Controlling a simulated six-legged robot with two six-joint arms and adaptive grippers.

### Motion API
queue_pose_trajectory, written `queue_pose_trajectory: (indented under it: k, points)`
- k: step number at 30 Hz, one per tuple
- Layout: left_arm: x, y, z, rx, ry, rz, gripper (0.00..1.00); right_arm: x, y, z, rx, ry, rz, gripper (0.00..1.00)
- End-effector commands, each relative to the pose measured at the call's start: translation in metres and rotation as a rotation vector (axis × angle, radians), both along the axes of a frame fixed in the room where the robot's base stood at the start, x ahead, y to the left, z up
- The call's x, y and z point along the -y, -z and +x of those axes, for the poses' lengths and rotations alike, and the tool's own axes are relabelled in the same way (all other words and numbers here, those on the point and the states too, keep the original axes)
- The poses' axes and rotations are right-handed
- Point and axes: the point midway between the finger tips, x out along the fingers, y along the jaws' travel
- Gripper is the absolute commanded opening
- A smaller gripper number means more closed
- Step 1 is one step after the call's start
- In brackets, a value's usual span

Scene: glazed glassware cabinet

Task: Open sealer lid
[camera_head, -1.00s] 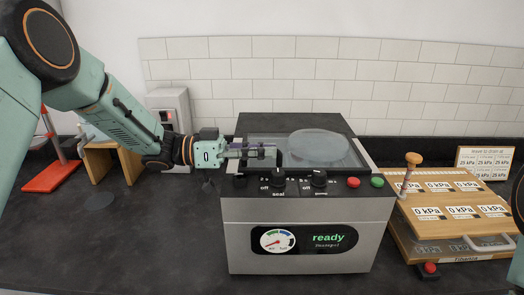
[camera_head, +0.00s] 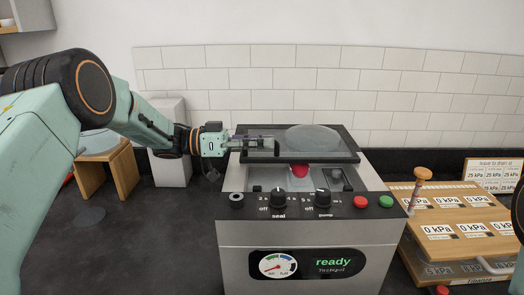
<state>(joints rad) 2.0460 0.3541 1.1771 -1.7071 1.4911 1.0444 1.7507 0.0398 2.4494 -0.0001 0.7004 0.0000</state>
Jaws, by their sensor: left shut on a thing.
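The sealer (camera_head: 315,233) is a grey box with a black top panel, dials, a gauge and a green "ready" display. Its lid (camera_head: 312,138) is a clear domed pane in a dark frame. The lid is raised at the front, with a gap between its front edge and the sealer body. Inside the chamber a red thing (camera_head: 299,171) and pale parts show under the lid. My left gripper (camera_head: 265,143) is shut on the lid at its left side. My right gripper is out of view; only a dark part of my right arm shows at the right edge.
A wooden board with kPa labels (camera_head: 455,222) and a peg (camera_head: 419,185) stands right of the sealer. A small wooden stand (camera_head: 122,170) and a grey box (camera_head: 170,165) are at the left. The dark counter (camera_head: 150,235) is clear at front left.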

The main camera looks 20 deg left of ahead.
Motion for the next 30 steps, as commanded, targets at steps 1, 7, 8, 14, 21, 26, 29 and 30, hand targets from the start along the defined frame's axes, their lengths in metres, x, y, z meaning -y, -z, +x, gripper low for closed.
queue_pose_trajectory:
  k: [1,7,8,14,21,26,29,30]
  points:
    - [-0.001,0.009,0.004,-0.007,0.001,0.007,0.0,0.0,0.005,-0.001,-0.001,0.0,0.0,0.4]
    - [-0.005,0.009,0.021,-0.007,0.0,0.01,0.0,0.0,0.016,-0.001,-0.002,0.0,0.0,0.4]
    - [-0.006,0.009,0.023,-0.007,0.001,0.008,0.0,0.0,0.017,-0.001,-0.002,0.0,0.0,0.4]
    - [-0.01,0.007,0.036,-0.006,0.0,0.006,0.0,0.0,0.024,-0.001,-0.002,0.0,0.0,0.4]
    - [-0.013,0.007,0.045,-0.01,0.0,0.006,0.0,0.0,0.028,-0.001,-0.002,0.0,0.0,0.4]
    - [-0.013,0.006,0.047,-0.009,0.001,0.006,0.0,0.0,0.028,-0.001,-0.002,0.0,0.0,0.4]
    - [-0.014,0.006,0.048,-0.009,0.001,0.006,0.0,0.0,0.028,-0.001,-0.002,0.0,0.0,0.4]
    - [-0.014,0.005,0.048,-0.009,0.001,0.006,0.0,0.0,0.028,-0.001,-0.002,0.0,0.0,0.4]
